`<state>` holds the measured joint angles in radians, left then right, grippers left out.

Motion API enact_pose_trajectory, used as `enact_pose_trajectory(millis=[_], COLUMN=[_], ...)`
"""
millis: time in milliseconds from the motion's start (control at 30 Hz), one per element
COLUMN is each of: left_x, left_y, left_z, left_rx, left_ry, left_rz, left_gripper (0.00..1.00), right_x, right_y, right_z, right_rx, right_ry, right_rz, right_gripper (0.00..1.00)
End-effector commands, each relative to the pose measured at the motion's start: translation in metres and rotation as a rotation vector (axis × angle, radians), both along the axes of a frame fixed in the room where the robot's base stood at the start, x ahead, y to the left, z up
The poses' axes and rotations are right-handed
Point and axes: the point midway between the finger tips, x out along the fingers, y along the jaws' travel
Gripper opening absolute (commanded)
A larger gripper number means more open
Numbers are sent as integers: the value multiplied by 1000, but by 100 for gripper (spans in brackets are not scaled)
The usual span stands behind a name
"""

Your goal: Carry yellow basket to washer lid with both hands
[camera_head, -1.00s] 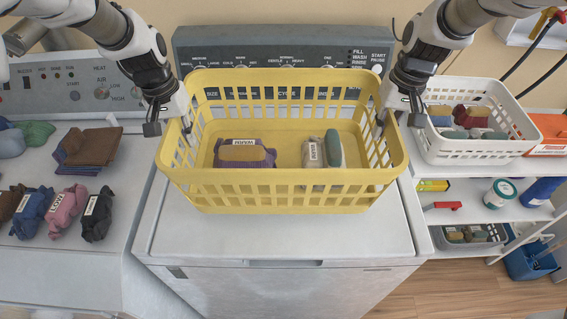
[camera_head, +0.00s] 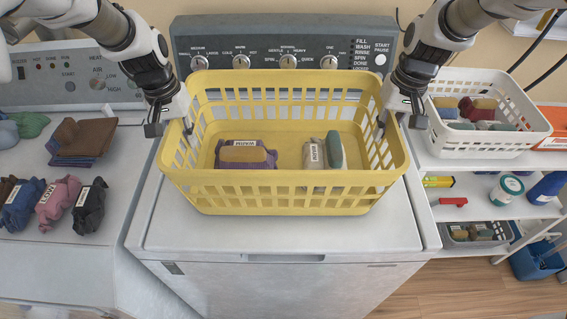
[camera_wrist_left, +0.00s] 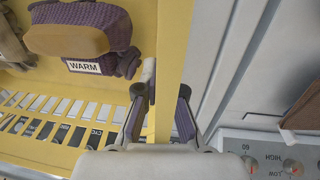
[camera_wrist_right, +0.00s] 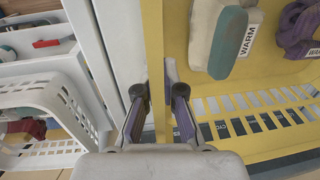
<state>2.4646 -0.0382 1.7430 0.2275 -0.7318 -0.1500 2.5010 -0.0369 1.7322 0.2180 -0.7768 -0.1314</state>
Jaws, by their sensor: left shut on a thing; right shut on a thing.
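The yellow basket (camera_head: 285,203) is level over the white washer lid (camera_head: 160,228); I cannot tell whether its bottom touches the lid. It holds a purple bundle (camera_head: 240,156) labelled WARM with a tan item on top, and a pale bundle (camera_head: 315,154) with a green item beside it. My left gripper (camera_head: 172,122) is shut on the basket's left rim, shown in the left wrist view with a finger on each side (camera_wrist_left: 160,95). My right gripper (camera_head: 398,118) is shut on the right rim, likewise in the right wrist view (camera_wrist_right: 158,92).
The washer's control panel (camera_head: 285,52) rises behind the basket. On the left, a second machine (camera_head: 70,262) carries folded cloths (camera_head: 82,140) and several labelled bundles (camera_head: 52,203). On the right, a shelf (camera_head: 480,212) holds a white basket (camera_head: 487,146). A bare lid strip shows in front.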

Motion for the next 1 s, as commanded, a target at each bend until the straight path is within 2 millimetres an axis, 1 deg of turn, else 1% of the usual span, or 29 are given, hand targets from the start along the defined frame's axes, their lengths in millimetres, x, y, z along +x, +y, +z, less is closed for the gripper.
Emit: enact_pose_trajectory(millis=[33,67,167,467,567,667,900,1000], left_x=[0,0,0,0,1,1,1,0], left_y=[0,0,0,0,1,3,10,13], left_z=[-8,-11,-7,-7,0,18,79,98], left_rx=[-1,-1,0,0,0,-1,0,-1], left_ry=[-2,-2,-1,-1,-2,-5,-6,-4], left_rz=[0,0,0,0,0,1,0,1], left_gripper=[0,0,32,32,32,32,32,32], right_x=[0,0,0,0,0,0,0,0], right_y=[0,0,0,0,0,0,0,0], right_z=[-8,-11,-8,-8,-7,-8,-8,-8], right_rx=[1,1,0,0,0,0,0,0], right_ry=[-1,-1,0,0,0,0,0,0], right_rz=[0,0,0,0,0,0,0,0], right_gripper=[0,0,32,32,32,32,32,32])
